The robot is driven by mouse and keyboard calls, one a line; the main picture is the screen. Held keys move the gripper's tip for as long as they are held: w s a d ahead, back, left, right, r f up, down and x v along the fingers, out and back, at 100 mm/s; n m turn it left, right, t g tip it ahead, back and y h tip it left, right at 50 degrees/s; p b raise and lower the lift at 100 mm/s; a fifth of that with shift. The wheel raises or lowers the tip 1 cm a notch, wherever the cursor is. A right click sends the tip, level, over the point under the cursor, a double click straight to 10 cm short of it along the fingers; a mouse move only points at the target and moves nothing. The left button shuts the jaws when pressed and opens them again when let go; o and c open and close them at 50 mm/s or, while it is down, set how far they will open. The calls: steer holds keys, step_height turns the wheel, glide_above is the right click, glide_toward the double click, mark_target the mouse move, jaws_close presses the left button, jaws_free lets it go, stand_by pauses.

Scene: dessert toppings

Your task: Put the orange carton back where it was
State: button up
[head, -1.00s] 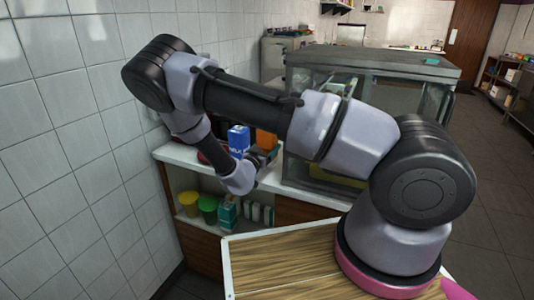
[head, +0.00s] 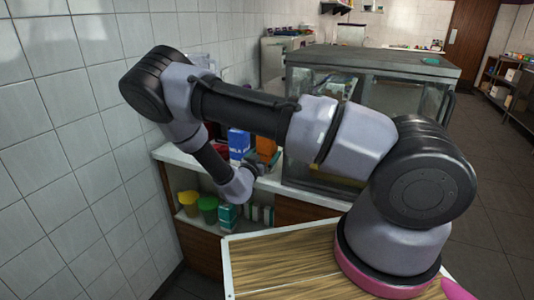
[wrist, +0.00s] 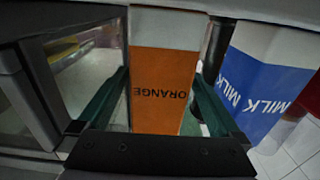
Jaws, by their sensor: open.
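The orange carton (wrist: 164,85) fills the middle of the wrist view, its ORANGE lettering upside down there. My gripper (wrist: 160,92) is open, with one green finger on each side of the carton; small gaps suggest it is not clamped. In the head view the orange carton (head: 266,146) stands upright on the white counter, next to the blue and white milk carton (head: 238,142).
The milk carton is close beside one finger in the wrist view (wrist: 262,85). A glass display case (head: 310,140) stands close on the other side. A tiled wall bounds the left. Below the counter (head: 175,155), a shelf holds yellow and green tubs (head: 208,207) and a teal carton (head: 228,216).

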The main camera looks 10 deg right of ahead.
steer(key=v, duration=1.1)
steer(key=w+a+r+m+g+y, duration=0.2)
steer(key=w+r+m+g+y, duration=0.1)
steer(key=w+r+g+y, duration=0.5)
step_height(320, 180, up, 16)
steer(key=s+d+n+t+y, duration=0.1)
steer(key=s+t+y, duration=0.1)
steer(key=s+y, duration=0.15)
steer(key=s+d+r+n+g+y, duration=0.1)
steer(key=s+d+r+n+y, duration=0.15)
steer(key=s+r, duration=0.35)
steer(key=s+d+r+n+y, duration=0.1)
steer(key=s+d+r, duration=0.3)
steer(key=r, duration=0.3)
steer(key=s+d+r+h, duration=0.1)
steer(key=s+d, duration=0.2)
steer(key=s, duration=0.4)
steer(key=s+d+r+n+h, duration=0.1)
steer(key=s+d+r, duration=0.1)
steer(key=s+d, duration=0.2)
steer(key=s, duration=0.3)
steer(key=shift+s+d+g, duration=0.25)
steer(key=shift+d+g, duration=0.05)
